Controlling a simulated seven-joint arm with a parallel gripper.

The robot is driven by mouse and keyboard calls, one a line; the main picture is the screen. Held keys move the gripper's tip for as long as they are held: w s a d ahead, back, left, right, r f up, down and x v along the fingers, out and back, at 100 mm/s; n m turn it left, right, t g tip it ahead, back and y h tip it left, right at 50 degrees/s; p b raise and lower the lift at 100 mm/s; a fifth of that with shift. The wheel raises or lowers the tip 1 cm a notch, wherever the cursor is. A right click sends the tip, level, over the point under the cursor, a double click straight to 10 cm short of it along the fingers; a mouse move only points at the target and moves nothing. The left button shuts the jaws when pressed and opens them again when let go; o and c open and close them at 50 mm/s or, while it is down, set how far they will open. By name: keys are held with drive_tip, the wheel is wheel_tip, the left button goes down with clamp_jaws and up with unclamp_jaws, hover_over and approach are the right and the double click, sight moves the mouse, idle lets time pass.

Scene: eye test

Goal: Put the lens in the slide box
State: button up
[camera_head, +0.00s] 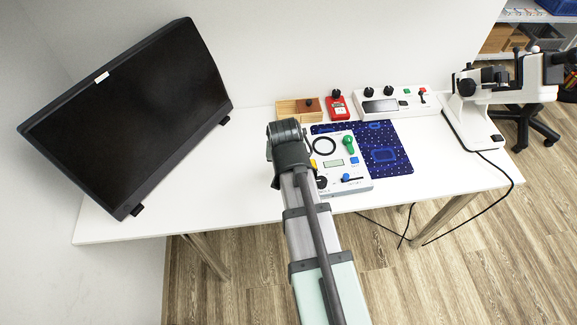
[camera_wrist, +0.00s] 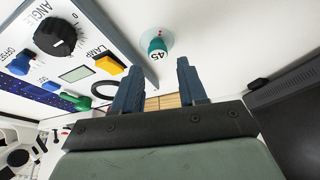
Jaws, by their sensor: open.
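The wooden slide box (camera_head: 287,116) stands at the back of the desk, with a small dark reddish piece at its right end. In the wrist view, part of the slide box (camera_wrist: 167,100) shows between the fingers. A teal piece marked 45 (camera_wrist: 157,44) with a pale, clear-looking round rim, which looks like the lens, is on the white desk beyond the fingertips. In the head view, my gripper (camera_head: 286,133) is over the desk at the panel's left edge; I cannot make out the lens there.
A control panel (camera_head: 356,181) with a black ring and knobs lies right of my gripper, on a blue patterned mat (camera_head: 397,163). A red device (camera_head: 338,106) and white console (camera_head: 392,103) stand behind. A monitor (camera_head: 130,105) is left, a white instrument (camera_head: 470,115) right. The desk's left-front is clear.

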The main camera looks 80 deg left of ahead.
drive_tip(key=shift+x, duration=2.7)
drive_tip(key=shift+w, duration=0.15)
drive_tip(key=shift+c, duration=0.2)
clamp_jaws()
